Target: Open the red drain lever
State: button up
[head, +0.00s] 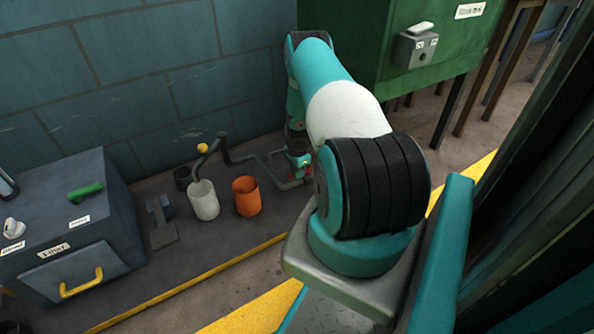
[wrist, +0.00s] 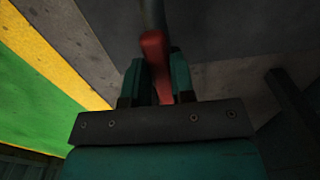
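The red drain lever (wrist: 157,60) shows in the wrist view as a red bar on the end of a grey pipe or rod. My gripper (wrist: 160,75) has its two teal fingers on either side of the bar, close against it, and appears shut on it. In the head view my gripper (head: 300,160) is low near the wall, at the right end of the dark pipework. A small red part of the lever (head: 308,168) shows beside it there. My own arm hides most of the lever and its mounting in the head view.
A white cup (head: 204,201) and an orange cup (head: 246,197) stand left of my gripper. A bent pipe with a yellow knob (head: 202,148) rises behind them. A grey filter cabinet (head: 75,215) is at left, a green cabinet (head: 400,45) at right. Yellow floor edging (head: 190,285) runs in front.

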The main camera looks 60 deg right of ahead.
jog(key=o, duration=0.3)
jog(key=shift+s+d, duration=0.1)
jog(key=shift+d, duration=0.1)
jog(key=shift+o, duration=0.7)
jog(key=shift+a, duration=0.15)
jog(key=shift+r, duration=0.1)
notch_tip(320, 180, up, 17)
jog(key=p, duration=0.7)
jog(key=shift+r+p, duration=0.15)
jog(key=shift+p, duration=0.15)
